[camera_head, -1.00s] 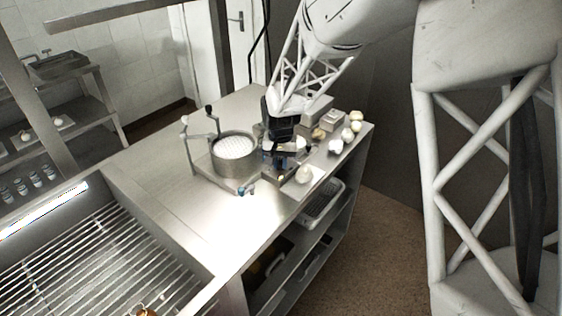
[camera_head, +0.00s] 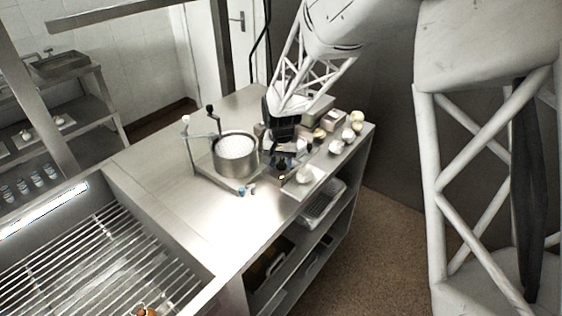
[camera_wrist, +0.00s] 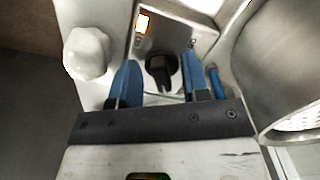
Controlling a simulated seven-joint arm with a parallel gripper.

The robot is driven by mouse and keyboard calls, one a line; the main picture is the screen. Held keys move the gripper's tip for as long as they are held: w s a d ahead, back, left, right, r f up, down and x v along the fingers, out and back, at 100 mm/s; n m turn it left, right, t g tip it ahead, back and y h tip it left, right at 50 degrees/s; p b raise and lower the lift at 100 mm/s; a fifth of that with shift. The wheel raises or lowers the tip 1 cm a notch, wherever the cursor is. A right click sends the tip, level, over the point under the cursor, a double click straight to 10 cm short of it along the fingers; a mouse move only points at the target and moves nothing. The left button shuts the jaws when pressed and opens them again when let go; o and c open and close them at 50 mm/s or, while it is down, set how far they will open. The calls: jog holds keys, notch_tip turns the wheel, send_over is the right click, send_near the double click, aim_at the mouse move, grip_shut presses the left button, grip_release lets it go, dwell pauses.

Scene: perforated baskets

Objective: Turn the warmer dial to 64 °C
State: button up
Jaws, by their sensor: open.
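The warmer's dial (camera_wrist: 161,70) is a black knob on a metal panel (camera_wrist: 177,34) in the wrist view. A small lit orange-white display (camera_wrist: 142,22) sits on the same panel; I cannot read its number. My gripper (camera_wrist: 159,64) is open, with one blue finger on each side of the dial. The dial's pointer reaches down between the fingers. I cannot tell whether either finger touches it. In the head view my gripper (camera_head: 281,162) is low over the warmer at the counter's right side, and the dial is too small to make out.
A round metal pot with a perforated white top (camera_head: 236,157) stands close to the left, in a frame with upright posts. Several pale lumps (camera_head: 336,146) lie to the right; one (camera_wrist: 87,53) is near the left finger. The counter's left part (camera_head: 165,190) is clear.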

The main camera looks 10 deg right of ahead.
aim_at(281, 163)
jog(key=shift+r, duration=0.15)
jog(key=shift+r, duration=3.75)
jog(key=shift+s+d+r, duration=0.15)
jog(key=shift+s+r, duration=0.2)
jog(key=s+d+r+n+t, duration=0.1)
jog(key=s+d+r, duration=0.2)
jog(key=s, duration=0.8)
jog(key=s+d+r+n, duration=0.1)
jog(key=s+d+r, duration=0.2)
jog(key=s, duration=0.9)
jog(key=s+d+r+n+t, duration=0.1)
jog(key=s+d+r, duration=0.2)
jog(key=s, duration=0.9)
jog(key=shift+r+t, duration=0.3)
jog(key=shift+r, duration=0.45)
